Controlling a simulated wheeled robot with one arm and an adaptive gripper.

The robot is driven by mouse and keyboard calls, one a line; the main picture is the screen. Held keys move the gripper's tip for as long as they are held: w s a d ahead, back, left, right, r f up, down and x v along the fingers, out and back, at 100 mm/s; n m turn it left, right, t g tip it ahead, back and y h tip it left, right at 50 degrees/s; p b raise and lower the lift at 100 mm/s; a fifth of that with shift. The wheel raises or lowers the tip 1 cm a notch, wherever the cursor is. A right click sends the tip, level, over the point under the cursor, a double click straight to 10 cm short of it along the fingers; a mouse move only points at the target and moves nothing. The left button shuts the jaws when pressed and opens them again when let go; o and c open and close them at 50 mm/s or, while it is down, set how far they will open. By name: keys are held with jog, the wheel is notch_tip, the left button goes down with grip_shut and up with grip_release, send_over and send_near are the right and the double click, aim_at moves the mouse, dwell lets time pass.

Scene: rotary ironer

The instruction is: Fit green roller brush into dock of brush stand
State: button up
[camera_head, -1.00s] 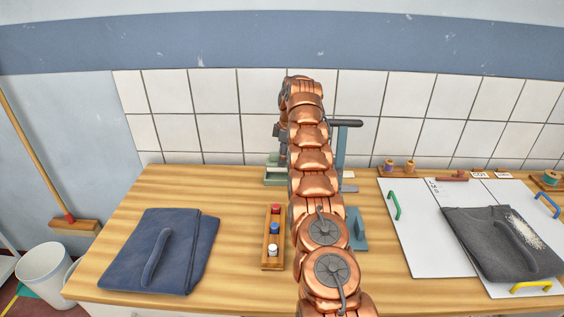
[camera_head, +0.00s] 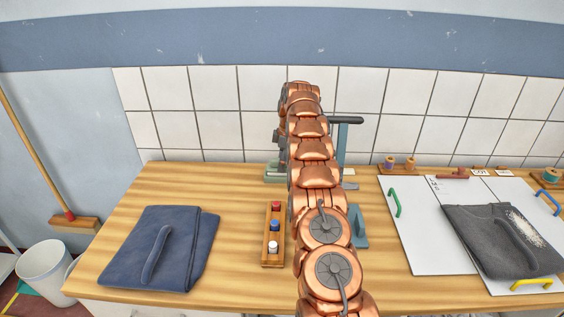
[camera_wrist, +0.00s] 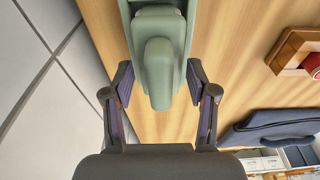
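In the wrist view a green piece with a rounded handle-like end (camera_wrist: 159,72) lies between my fingers. I take it for the green roller brush, but no bristles show. It lies on or over a longer green body with raised sides, perhaps the brush stand (camera_wrist: 126,12), cut off by the top edge. My gripper (camera_wrist: 159,73) has a finger on each side, spread apart, with slight gaps to the green handle. In the head view low green parts (camera_head: 272,173) show left of my arm at the table's back; my arm hides most of them and the gripper.
A wooden tray with red, blue and white-topped bottles (camera_head: 272,245) stands left of my arm. Folded navy cloth (camera_head: 185,250) lies further left. A blue-grey stand (camera_head: 342,150) rises close behind my arm on the right. White boards with dark cloth (camera_head: 500,240) lie right. The tiled wall (camera_head: 220,130) is behind.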

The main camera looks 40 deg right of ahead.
jog(key=shift+o, duration=1.1)
jog(key=shift+d, duration=0.1)
jog(key=shift+r, duration=0.1)
jog(key=shift+s+d+r+b, duration=0.15)
jog(key=shift+r+b, duration=0.3)
jog(key=shift+r, duration=0.55)
jog(key=r+p, duration=0.4)
jog(key=r, duration=0.1)
jog(key=shift+s+d+r+p, duration=0.1)
jog(key=shift+s+d+p, duration=0.2)
jog(key=shift+p, duration=0.1)
